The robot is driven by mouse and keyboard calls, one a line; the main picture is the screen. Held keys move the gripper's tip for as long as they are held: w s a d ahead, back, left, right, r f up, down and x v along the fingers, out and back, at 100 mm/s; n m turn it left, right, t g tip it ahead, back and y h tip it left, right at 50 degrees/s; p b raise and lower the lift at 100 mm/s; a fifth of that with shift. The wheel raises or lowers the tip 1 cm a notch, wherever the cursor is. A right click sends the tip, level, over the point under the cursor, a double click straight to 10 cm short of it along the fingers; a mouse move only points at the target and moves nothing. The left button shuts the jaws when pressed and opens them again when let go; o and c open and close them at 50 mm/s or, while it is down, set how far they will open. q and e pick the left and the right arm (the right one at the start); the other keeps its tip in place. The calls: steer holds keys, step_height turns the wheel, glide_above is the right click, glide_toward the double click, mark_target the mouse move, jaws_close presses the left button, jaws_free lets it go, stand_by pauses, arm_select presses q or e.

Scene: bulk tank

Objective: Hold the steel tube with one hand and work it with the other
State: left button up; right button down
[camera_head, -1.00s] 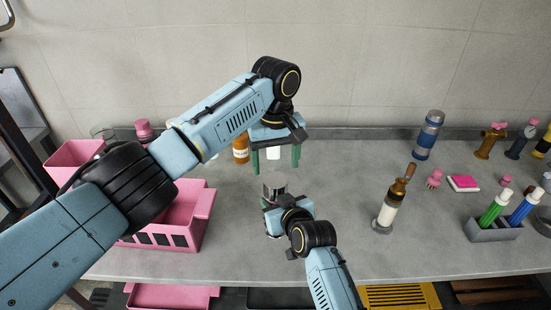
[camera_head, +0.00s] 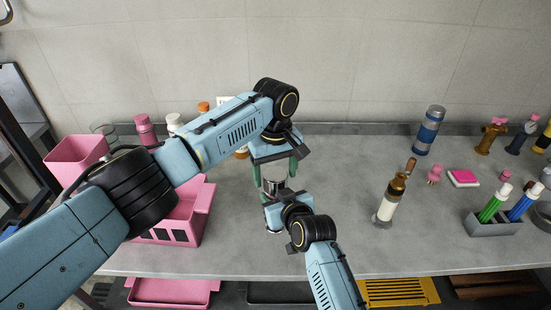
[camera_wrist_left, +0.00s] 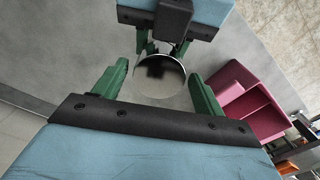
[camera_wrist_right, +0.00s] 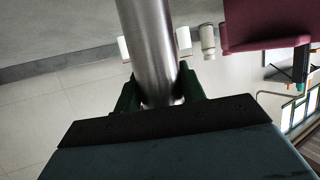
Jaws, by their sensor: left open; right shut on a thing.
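The steel tube (camera_head: 272,174) stands upright above the counter in the head view, its shiny top showing between my grippers. In the left wrist view its round end (camera_wrist_left: 160,76) faces the camera. My right gripper (camera_wrist_right: 160,98) is shut on the steel tube (camera_wrist_right: 150,45), its green fingers on either side. My left gripper (camera_head: 277,172) is above the tube, pointing down. Its green fingers (camera_wrist_left: 157,80) are spread on both sides of the tube's top, with gaps on each side. The tube's lower part is mostly hidden by my right gripper in the head view.
A pink basket (camera_head: 188,225) stands left of the tube. A brown-topped bottle (camera_head: 389,203) stands to the right, with a grey holder (camera_head: 493,222) of green and blue markers farther right. A blue-and-silver cylinder (camera_head: 428,131) is at the back. The counter between is clear.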

arm_select(q)
steer(key=shift+f, duration=1.15)
steer(key=c, duration=1)
steer(key=m, duration=0.6)
steer(key=shift+m, duration=0.4)
steer(key=o, duration=1.1)
steer(key=shift+r, duration=0.1)
